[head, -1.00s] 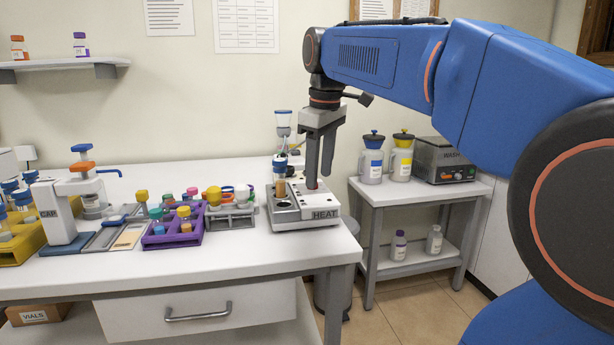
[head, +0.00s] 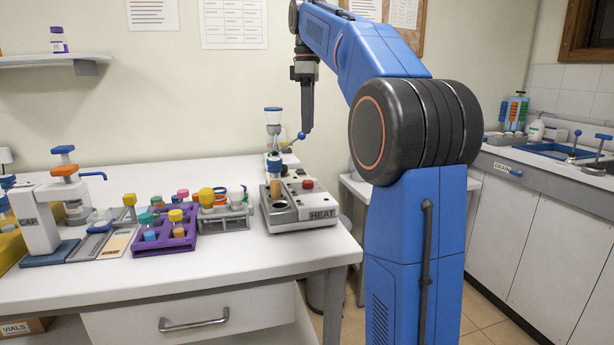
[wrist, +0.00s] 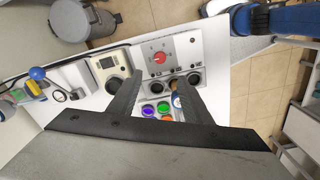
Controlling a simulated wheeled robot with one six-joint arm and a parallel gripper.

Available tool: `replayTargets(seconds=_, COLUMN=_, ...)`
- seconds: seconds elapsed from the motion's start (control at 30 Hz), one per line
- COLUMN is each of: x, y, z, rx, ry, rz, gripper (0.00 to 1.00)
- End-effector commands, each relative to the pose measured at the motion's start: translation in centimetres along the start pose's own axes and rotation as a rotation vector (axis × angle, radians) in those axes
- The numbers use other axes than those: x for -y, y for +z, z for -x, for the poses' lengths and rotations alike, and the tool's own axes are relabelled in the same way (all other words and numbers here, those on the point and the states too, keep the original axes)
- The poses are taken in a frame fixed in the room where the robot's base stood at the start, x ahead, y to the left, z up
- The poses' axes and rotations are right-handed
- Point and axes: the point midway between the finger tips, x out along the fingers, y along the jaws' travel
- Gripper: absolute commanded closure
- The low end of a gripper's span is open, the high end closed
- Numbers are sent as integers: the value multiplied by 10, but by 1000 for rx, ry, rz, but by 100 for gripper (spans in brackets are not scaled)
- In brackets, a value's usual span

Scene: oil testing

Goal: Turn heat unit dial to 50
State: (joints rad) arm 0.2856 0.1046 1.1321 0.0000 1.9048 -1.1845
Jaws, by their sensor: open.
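The heat unit (head: 285,214) is a light grey box labelled HEAT at the right end of the white table in the head view. Its red dial (head: 308,184) sits on the top. In the wrist view the red dial (wrist: 159,58) has a ring of small marks around it on the pale panel; the numbers are too small to read. My gripper (head: 307,130) points down above and behind the heat unit. In the wrist view my gripper (wrist: 158,79) has its two dark fingers apart, with the dial beyond the tips and nothing held.
An amber vial (head: 275,187) stands in the heat unit. Left of it are a grey rack (head: 224,222), a purple rack (head: 164,246) with vials and the CAP press (head: 40,225). The table front is clear.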

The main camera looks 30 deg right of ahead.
Motion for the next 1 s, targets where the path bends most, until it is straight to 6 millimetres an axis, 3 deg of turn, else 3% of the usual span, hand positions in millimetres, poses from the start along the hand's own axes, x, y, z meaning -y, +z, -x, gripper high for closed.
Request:
replayTargets(seconds=0.7, x=1, y=0, z=-125, rx=1, ry=-2, rz=-1, gripper=55)
replayTargets(seconds=1.0, x=0, y=0, z=-154, rx=0, ry=0, rz=-1, gripper=55)
